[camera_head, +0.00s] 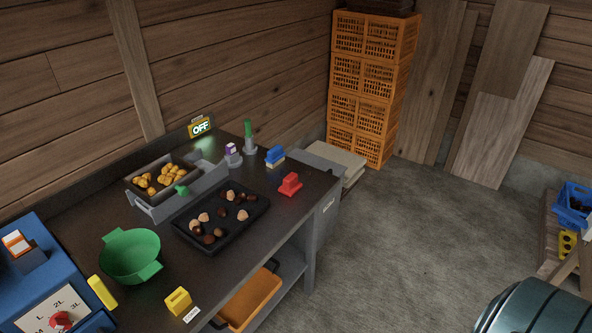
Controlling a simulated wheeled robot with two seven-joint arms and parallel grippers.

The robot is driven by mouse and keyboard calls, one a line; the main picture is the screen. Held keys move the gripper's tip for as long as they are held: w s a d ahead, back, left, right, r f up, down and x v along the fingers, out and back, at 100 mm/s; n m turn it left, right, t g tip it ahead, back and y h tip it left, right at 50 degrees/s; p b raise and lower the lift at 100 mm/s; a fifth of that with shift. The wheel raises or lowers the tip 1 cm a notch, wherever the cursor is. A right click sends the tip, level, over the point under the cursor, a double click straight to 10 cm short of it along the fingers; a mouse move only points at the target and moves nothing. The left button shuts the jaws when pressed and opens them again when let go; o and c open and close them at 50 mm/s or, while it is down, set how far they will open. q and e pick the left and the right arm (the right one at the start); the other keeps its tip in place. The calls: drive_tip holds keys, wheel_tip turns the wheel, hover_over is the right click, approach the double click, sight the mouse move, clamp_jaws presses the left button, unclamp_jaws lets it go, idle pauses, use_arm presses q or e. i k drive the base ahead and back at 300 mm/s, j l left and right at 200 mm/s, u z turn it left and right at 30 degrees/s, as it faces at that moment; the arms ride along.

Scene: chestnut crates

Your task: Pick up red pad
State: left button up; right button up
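The red pad (290,184) is a small red block with a raised grip on top. It sits on the dark workbench (235,274) near its far right end, to the right of the black tray and in front of a blue and cream block. Nothing touches it. Neither of my grippers shows in the head view.
A black tray (216,251) of chestnuts, a grey bin (146,207) of yellow-brown pieces, a green colander (131,256), a blue-and-cream block (275,156) and a yellow block (178,301) stand on the bench. Orange crates (373,87) are stacked behind.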

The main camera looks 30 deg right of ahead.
sight(291, 184)
drive_tip(key=i+l, duration=0.1)
drive_tip(key=l, duration=0.35)
drive_tip(key=i+l, duration=0.1)
drive_tip(key=l, duration=0.35)
drive_tip(key=i+l, duration=0.1)
drive_tip(key=l, duration=0.3)
drive_tip(key=i+l, duration=0.1)
drive_tip(key=l, duration=0.35)
